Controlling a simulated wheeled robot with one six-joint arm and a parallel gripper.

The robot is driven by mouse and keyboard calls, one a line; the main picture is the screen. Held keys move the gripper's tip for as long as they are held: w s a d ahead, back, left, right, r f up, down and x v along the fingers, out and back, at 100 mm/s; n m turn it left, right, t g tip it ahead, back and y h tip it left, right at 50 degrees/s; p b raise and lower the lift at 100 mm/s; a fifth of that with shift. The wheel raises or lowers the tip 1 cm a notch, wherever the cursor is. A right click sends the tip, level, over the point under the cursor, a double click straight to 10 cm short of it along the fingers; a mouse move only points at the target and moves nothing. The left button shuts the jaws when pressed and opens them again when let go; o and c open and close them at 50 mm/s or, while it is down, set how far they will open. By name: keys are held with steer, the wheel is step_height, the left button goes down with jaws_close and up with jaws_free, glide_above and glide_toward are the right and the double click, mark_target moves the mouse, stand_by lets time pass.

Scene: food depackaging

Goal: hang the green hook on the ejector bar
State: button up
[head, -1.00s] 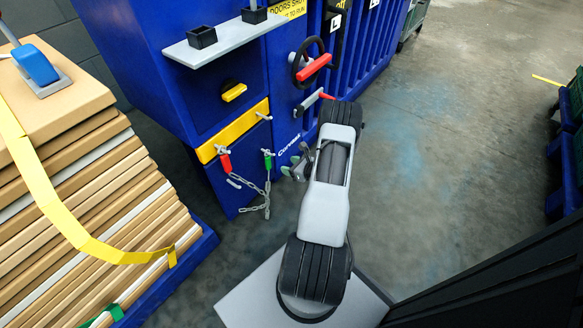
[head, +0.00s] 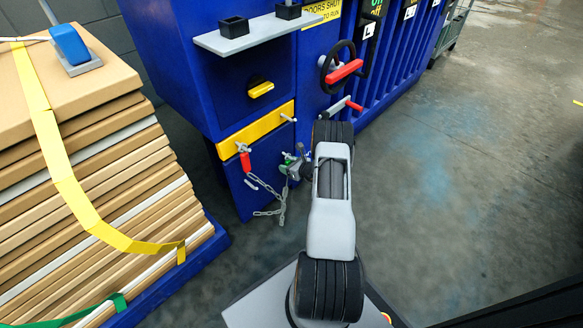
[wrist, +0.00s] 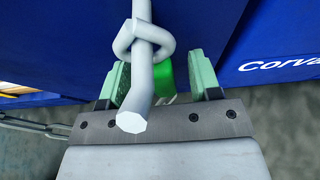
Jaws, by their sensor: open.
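The green hook (wrist: 167,75) is between my fingers in the wrist view. Its pale metal eye (wrist: 162,42) appears to be around a grey peg (wrist: 134,105) that points towards the camera. My gripper (wrist: 160,80) is open, with one green finger on each side of the hook. In the head view my gripper (head: 293,166) is at the blue machine's front, below the right end of a yellow bar (head: 257,130), and partly hides the green hook. A red hook (head: 245,162) hangs from a peg below the bar, to the left.
A chain (head: 265,187) hangs below the hooks. The blue machine (head: 180,60) carries a grey shelf (head: 260,32), a handwheel (head: 338,68) and a red-tipped lever (head: 342,106). Stacked boards (head: 90,170) stand left. The floor (head: 440,180) at right is clear.

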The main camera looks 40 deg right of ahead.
steer(key=c, duration=1.1)
jaws_close()
steer(key=shift+r, duration=0.25)
steer(key=shift+s, duration=0.15)
steer(key=shift+s+d, duration=0.15)
steer(key=shift+s, duration=0.75)
steer(key=shift+s+p, duration=0.1)
steer(key=shift+p, duration=0.25)
